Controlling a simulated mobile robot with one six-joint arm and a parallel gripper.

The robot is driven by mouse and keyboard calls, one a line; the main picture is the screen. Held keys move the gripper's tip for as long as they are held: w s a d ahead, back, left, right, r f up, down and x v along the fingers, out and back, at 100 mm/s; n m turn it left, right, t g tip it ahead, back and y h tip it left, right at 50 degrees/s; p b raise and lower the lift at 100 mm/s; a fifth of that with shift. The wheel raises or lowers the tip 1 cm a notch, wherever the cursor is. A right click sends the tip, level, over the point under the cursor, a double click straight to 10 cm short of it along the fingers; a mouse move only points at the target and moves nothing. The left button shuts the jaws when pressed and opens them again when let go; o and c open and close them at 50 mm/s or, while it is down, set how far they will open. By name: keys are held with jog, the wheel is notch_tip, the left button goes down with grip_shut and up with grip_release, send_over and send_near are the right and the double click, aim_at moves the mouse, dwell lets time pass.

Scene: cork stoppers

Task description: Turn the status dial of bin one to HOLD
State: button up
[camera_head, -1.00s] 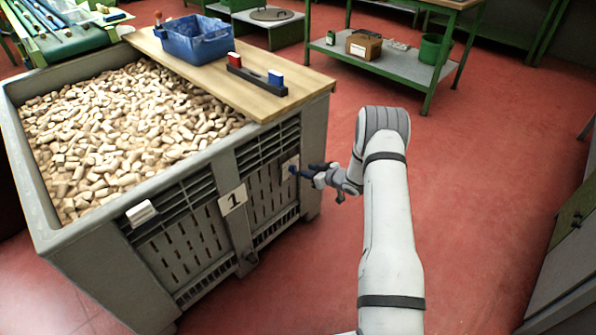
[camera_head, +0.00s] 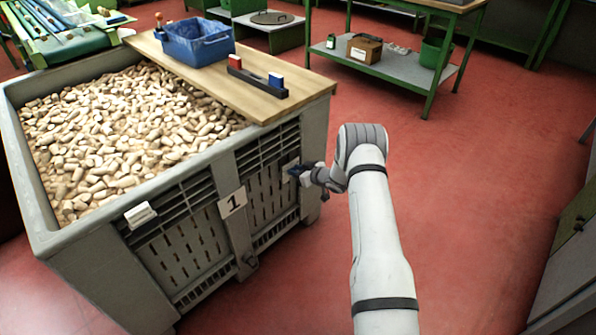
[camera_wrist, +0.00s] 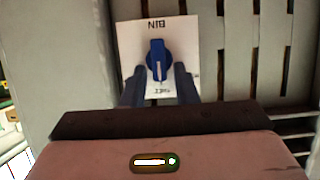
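The status dial is a blue knob (camera_wrist: 157,62) on a white plate (camera_wrist: 184,42) fixed to the side of bin one (camera_head: 230,165). In the wrist view the plate reads BIN upside down; smaller lettering under the knob is partly hidden. The knob's white line points toward my gripper. My gripper (camera_wrist: 160,80) is open, with its dark fingers either side of the knob's near end and a small gap showing on each side. In the head view my gripper (camera_head: 295,173) is at the plate and largely hides the knob.
The grey bin is full of corks (camera_head: 120,130). A wooden board (camera_head: 270,95) on top carries a blue tub (camera_head: 196,42) and a dark holder with red and blue blocks (camera_head: 257,80). A number 1 card (camera_head: 233,202) hangs left of the dial. Red floor is clear at right.

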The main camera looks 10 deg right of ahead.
jog(key=shift+d, duration=0.15)
jog(key=c, duration=0.3)
jog(key=shift+c, duration=0.2)
jog(key=shift+f+b, duration=0.1)
jog(key=shift+b, duration=0.25)
jog(key=n+t+h+b, duration=0.1)
jog(key=n+b, duration=0.1)
jog(key=b, duration=0.4)
jog(key=a+n+t+h+b, duration=0.1)
jog(key=n+t+b, duration=0.1)
jog(key=b, duration=0.4)
jog(key=s+f+n+t+h+b, duration=0.1)
jog(key=n+b, duration=0.3)
jog(key=b, duration=0.2)
jog(key=shift+a, duration=0.25)
jog(key=shift+r+n, duration=0.1)
jog(key=shift+n, duration=0.2)
jog(key=o, duration=0.7)
